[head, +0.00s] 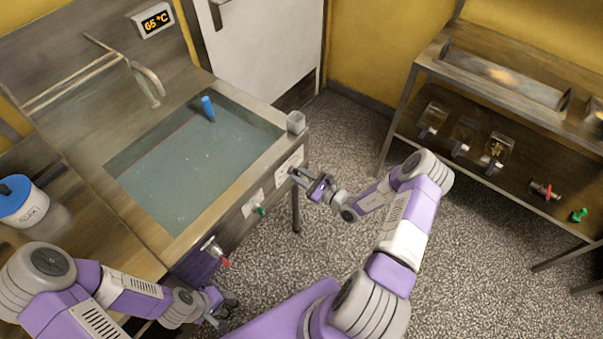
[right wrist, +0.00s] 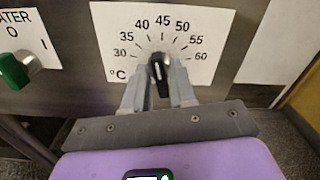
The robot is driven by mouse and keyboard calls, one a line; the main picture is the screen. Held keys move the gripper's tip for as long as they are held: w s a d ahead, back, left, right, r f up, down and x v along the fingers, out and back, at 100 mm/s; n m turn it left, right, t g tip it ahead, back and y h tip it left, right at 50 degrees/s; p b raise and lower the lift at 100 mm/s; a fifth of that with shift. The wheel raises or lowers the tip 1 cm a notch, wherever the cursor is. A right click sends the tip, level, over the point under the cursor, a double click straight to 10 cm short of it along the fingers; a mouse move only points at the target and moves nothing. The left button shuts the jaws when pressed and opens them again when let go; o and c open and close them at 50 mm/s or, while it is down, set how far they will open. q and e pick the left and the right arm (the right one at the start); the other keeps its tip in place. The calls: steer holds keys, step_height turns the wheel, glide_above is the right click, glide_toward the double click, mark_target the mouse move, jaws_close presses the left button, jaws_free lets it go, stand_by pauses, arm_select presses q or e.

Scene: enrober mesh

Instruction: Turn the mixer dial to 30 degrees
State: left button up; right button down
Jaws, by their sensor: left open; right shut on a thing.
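The mixer dial (right wrist: 159,76) is a small black knob with a white pointer line, on a white scale plate (right wrist: 120,28) marked from 30 to 60 °C. Its pointer aims roughly straight up, near the 45 mark. My right gripper (right wrist: 160,88) is shut on the dial, one finger on each side. In the head view my right gripper (head: 297,175) is at the front panel of the water basin, and the dial is too small to make out. My left gripper (head: 226,306) is open and empty, low in front of the counter.
A green knob (right wrist: 15,70) sits left of the dial on the panel. A red-handled valve (head: 213,248) juts from the basin front near my left gripper. The basin (head: 190,165) holds water and a blue object (head: 208,108). A display (head: 154,20) reads 65 °C.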

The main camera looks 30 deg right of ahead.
steer(key=n+p, duration=0.1)
steer(key=n, duration=0.5)
steer(key=shift+w+a+r+n+p, duration=0.2)
steer(key=shift+n+p, duration=0.1)
steer(key=shift+p, duration=0.1)
steer(key=n+p, duration=0.1)
steer(key=n, duration=0.4)
steer(key=shift+f+n, duration=0.1)
steer(key=shift+n, duration=0.3)
steer(key=c, duration=1.2)
jaws_free()
steer(key=shift+s, duration=0.1)
steer(key=shift+o, duration=0.2)
steer(key=shift+a+f, duration=0.1)
steer(key=shift+s+f, duration=0.1)
steer(key=v, duration=0.7)
steer(key=shift+s+d+p, duration=0.3)
steer(key=shift+p, duration=0.15)
